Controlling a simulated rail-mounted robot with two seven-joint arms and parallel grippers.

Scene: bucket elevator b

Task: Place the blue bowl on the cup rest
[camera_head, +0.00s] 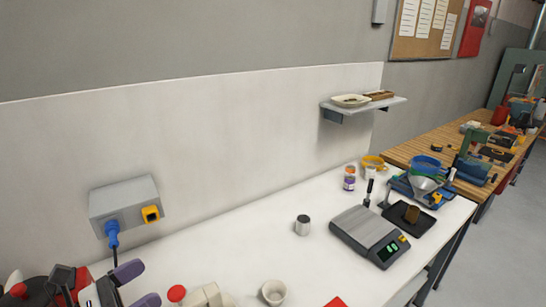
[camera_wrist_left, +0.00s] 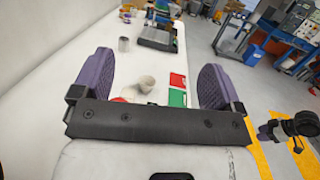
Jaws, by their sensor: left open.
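A round blue bowl-like thing (camera_head: 426,162) stands at the far right end of the white bench in the head view, just behind a silver funnel. I cannot tell whether it is a separate bowl. No part is clearly recognisable as a cup rest. My left gripper (camera_head: 138,287) is at the lower left of the head view, far from the blue thing. In the left wrist view its purple fingers (camera_wrist_left: 155,80) are spread, with nothing between them. What looks like part of my right gripper (camera_wrist_left: 285,130) shows at the right edge of that view; its opening is unclear.
A grey scale (camera_head: 370,236), black tray (camera_head: 410,220), metal cup (camera_head: 302,225), white cup (camera_head: 273,292) and small bottle (camera_head: 349,178) stand on the bench. A wall shelf (camera_head: 362,106) hangs above. The left-centre bench top is clear.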

